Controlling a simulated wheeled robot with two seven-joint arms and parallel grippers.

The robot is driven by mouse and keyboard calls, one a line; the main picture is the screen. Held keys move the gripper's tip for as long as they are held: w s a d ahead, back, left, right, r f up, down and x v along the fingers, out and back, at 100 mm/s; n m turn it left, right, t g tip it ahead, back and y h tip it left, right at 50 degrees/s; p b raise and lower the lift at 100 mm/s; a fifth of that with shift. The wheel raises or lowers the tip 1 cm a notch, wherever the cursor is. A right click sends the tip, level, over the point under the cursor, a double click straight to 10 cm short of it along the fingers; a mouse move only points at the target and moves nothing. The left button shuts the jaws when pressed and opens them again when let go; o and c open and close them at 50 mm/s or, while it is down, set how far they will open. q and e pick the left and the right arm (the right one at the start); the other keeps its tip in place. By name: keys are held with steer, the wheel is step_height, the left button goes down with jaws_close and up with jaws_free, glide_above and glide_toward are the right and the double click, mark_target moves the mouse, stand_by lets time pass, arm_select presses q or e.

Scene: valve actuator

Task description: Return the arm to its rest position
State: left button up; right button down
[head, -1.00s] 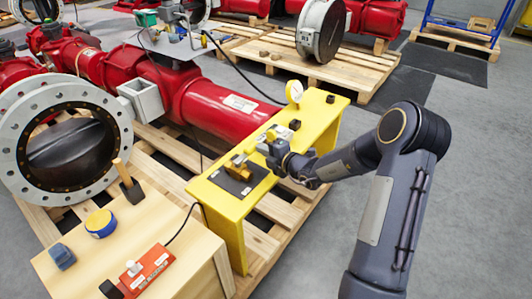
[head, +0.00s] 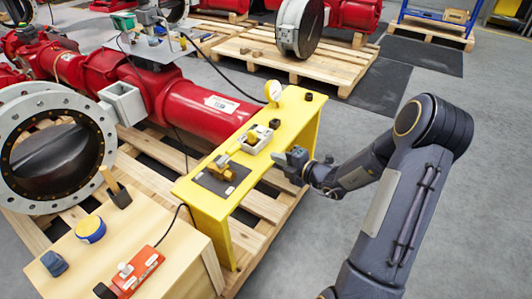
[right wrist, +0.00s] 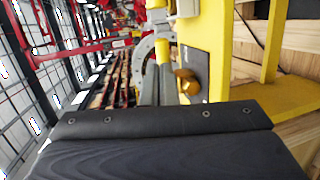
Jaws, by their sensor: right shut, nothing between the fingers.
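My right gripper (head: 284,158) is shut and empty in the head view. My dark right arm reaches in from the lower right. On the bench are a white valve block with a yellow knob (head: 256,139), a brass fitting (head: 221,168) on a dark mat (head: 226,178), and a pressure gauge (head: 273,92). My left gripper is not in view.
A red pipe (head: 205,105) lies behind the bench.

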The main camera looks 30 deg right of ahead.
steer(key=shift+s+d+r, duration=0.1)
steer(key=shift+s+d, duration=0.05)
steer(key=shift+s, duration=0.25)
steer(key=s+a+r+n+g+y, duration=0.35)
steer(key=s+a+r+n, duration=0.45)
steer(key=n, duration=0.5)
steer(key=s+a+r+n+g+y, duration=0.2)
steer(key=s+a+r+n+g, duration=0.25)
steer(key=a+n, duration=0.7)
steer(key=s+d+f+n+g+h, duration=0.1)
steer(key=s+d+n+h, duration=0.15)
steer(key=s+n, duration=0.75)
steer(key=s+d+f+n+h, duration=0.2)
steer(key=s+n+h, duration=0.3)
steer(key=n, duration=0.9)
step_height(320, 180, up, 19)
steer(key=y+p, duration=0.1)
steer(key=p, duration=1.7)
steer(key=shift+s+a+f+p, duration=0.15)
steer(key=shift+s+p, duration=0.1)
steer(key=shift+p, duration=0.05)
steer(key=shift+n, duration=0.25)
